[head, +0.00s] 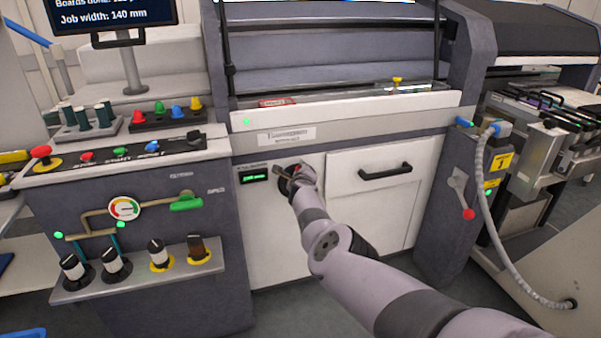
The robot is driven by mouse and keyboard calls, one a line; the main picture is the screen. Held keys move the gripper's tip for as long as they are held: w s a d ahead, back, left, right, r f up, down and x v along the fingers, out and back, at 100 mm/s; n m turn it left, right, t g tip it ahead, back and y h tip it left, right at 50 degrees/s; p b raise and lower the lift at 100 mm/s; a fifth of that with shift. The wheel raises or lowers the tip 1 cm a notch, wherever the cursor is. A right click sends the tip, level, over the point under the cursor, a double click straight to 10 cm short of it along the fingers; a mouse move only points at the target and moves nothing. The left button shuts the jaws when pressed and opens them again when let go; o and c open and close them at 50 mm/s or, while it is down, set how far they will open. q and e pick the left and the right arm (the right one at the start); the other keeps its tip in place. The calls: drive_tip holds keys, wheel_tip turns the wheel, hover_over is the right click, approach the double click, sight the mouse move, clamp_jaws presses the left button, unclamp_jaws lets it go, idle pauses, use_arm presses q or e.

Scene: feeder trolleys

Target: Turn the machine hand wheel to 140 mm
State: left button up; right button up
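The dark hand wheel (284,186) is on the white front panel of the machine, mostly hidden behind my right gripper. My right gripper (287,175) is at the wheel, its arm coming in from the lower right. The wrist hides the fingers, so I cannot tell whether they are shut on the wheel. A small black display (255,178) with green digits is just left of the wheel; the digits are too small to read surely. The monitor (112,15) at top left reads "Job width: 140 mm". My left gripper is not in view.
A drawer with a black handle (385,171) is right of the wheel. A control console (130,160) with buttons and a gauge stands at left. A red-knobbed lever (467,212) and a grey hose (482,200) are at right. The floor before the machine is partly clear.

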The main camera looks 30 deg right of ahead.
drive_tip(key=o, duration=0.3)
drive_tip(key=shift+o, duration=0.2)
drive_tip(key=shift+f, duration=0.1)
